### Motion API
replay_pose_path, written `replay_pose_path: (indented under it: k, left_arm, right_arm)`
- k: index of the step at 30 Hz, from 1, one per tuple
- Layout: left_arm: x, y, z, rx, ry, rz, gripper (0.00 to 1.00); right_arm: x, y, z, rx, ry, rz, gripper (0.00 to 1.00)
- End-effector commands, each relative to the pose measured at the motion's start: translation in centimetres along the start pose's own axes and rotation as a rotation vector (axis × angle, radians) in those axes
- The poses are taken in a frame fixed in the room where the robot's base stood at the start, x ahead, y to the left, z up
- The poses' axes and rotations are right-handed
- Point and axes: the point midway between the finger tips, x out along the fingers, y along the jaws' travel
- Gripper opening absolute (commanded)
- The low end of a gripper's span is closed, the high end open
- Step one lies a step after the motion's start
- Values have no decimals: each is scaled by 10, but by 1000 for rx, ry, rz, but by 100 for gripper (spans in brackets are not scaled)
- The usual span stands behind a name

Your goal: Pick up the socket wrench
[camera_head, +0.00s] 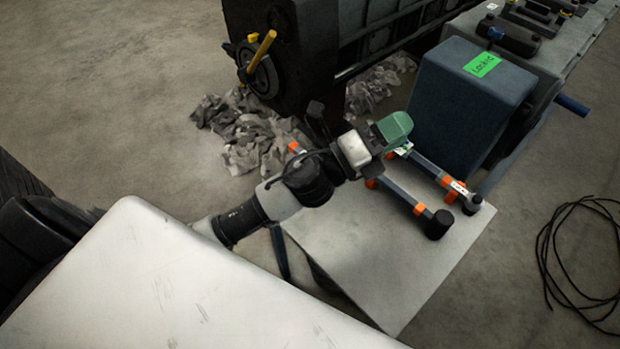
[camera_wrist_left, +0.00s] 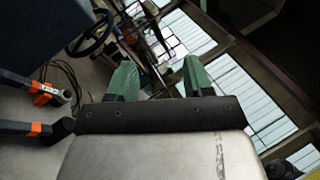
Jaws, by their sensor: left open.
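Two long dark tools with orange bands lie side by side on a pale tabletop in the head view. The nearer one (camera_head: 398,194) ends in a black cylinder; the farther one (camera_head: 436,172) has a white label near its rounded dark end. I cannot tell for sure which is the socket wrench. My left gripper (camera_head: 396,127) has green fingers and is above the far ends of the tools, partly hiding them. In the left wrist view its fingers (camera_wrist_left: 158,75) are apart with nothing between them. That view shows the labelled tool (camera_wrist_left: 46,89) and the other tool (camera_wrist_left: 30,128) at the left edge.
The pale tabletop (camera_head: 400,275) is clear in front of the tools. A dark blue-grey box with a green label (camera_head: 455,105) stands behind them. A large dark engine (camera_head: 330,45) and crumpled rags (camera_head: 250,135) are farther back. Black cable (camera_head: 580,255) lies on the floor at right.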

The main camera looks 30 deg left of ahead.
Motion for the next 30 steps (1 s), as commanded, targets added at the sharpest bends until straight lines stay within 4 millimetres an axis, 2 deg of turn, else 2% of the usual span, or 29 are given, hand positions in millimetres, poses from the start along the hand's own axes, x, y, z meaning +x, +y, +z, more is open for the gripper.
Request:
replay_pose_path:
  k: [2,5,9,13,17,21,25,27,30]
  left_arm:
    - [11,-9,-19,215,186,-83,51]
    - [14,-8,-44,475,424,-170,51]
    - [2,14,-65,824,774,-256,51]
    - [-20,49,-61,1113,1122,-289,51]
    - [-48,86,-26,1344,1492,-264,51]
    - [-77,111,30,1483,1862,-179,51]
    - [-97,117,76,1518,2114,-85,51]
    - [-105,116,93,1517,2204,-46,51]
    - [-112,117,106,1509,2276,-12,51]
  right_arm:
    - [0,0,0,0,0,0,49]
    - [0,0,0,0,0,0,49]
    - [0,0,0,0,0,-1,49]
    - [0,-1,0,-1,0,-1,49]
    - [0,-1,1,-1,0,-1,49]
    - [0,-2,0,-1,0,-3,49]
    - [0,-3,0,0,0,-4,49]
    - [0,-4,0,0,0,-5,49]
    - [0,-4,0,0,0,-5,49]
